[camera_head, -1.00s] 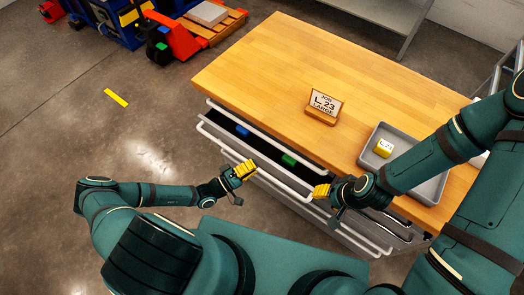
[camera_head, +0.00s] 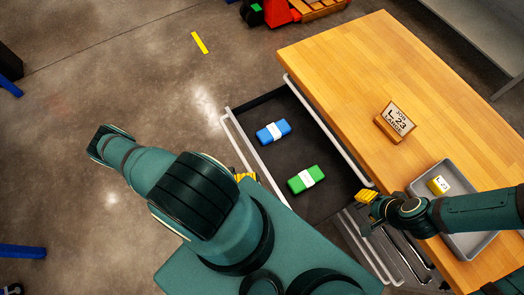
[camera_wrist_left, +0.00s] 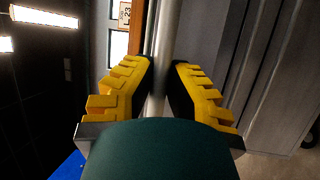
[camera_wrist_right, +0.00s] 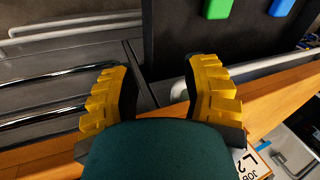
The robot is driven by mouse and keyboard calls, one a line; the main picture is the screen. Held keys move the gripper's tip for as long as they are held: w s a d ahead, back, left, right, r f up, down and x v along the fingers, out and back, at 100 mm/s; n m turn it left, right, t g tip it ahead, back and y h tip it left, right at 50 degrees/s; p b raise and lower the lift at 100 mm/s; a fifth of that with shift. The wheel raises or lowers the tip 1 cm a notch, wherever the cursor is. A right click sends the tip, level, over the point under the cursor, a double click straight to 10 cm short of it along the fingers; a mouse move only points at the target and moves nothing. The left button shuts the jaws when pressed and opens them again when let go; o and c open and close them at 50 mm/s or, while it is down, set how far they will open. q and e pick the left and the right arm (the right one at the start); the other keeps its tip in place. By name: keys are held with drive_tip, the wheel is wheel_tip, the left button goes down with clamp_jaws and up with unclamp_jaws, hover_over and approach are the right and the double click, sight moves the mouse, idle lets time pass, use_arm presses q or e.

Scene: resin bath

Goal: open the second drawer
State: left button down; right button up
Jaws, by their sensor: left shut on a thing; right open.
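The second drawer (camera_head: 333,172) stands pulled well out below the top handle bar (camera_head: 325,128), its dark inside showing. A blue block (camera_head: 273,132) and a green block (camera_head: 306,179), each with a white band, lie in it. My left gripper (camera_head: 245,175) is at the drawer's front, partly hidden by my own arm. In the left wrist view its yellow fingers are shut on the pale handle bar (camera_wrist_left: 166,45). My right gripper (camera_head: 364,203) is open and empty beside the drawer's near right corner. In the right wrist view its fingers (camera_wrist_right: 153,85) stand wide apart.
The wooden worktop (camera_head: 360,65) carries a job card on a stand (camera_head: 395,122) and a grey tray (camera_head: 468,180) with a labelled yellow block (camera_head: 438,185). More handles (camera_head: 385,255) show below my right gripper. The floor (camera_head: 130,70) left of the drawer is clear.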

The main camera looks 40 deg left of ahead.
use_arm(q)
drive_tip(key=shift+s+r, duration=0.1)
drive_tip(key=shift+s, duration=0.1)
drive_tip(key=c, duration=0.9)
unclamp_jaws()
drive_tip(key=shift+c, duration=0.2)
drive_tip(key=v, duration=1.2)
